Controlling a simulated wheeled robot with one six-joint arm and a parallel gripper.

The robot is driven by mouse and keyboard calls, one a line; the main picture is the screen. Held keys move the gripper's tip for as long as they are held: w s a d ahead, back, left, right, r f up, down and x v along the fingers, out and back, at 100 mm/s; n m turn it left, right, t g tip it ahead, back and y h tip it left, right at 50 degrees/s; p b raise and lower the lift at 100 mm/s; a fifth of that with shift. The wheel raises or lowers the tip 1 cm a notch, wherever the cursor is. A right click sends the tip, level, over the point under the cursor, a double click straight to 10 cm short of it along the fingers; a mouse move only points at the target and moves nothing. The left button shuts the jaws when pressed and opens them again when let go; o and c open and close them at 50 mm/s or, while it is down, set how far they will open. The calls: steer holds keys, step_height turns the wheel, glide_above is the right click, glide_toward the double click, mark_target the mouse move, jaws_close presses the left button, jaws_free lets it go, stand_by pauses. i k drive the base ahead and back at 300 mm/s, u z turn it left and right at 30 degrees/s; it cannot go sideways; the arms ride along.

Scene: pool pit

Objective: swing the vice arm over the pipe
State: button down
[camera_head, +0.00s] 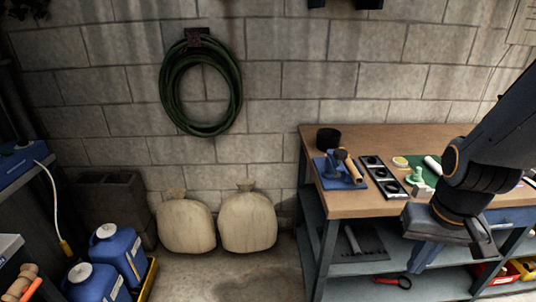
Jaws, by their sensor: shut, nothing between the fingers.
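A blue fixture (341,172) stands near the left end of the wooden workbench top (362,206). It looks like the vice, with a dark part and a tan bar on it. I cannot tell its arm from the pipe at this size. A short white cylinder (432,165) lies further right, by a small pale green piece (420,186) on a green mat. My gripper (462,240) hangs in front of the bench's front edge, right of the blue fixture and apart from it. It is shut and empty. My arm covers the right part of the bench.
A black tray (383,176) with round parts and a black round pot (328,138) stand on the bench. Blue jugs (123,250), two sacks (248,221) and a hanging hose (201,85) are to the left.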

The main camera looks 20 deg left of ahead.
mark_target(330, 152)
steer(key=u, duration=0.5)
steer(key=i, duration=1)
steer(key=u, duration=0.05)
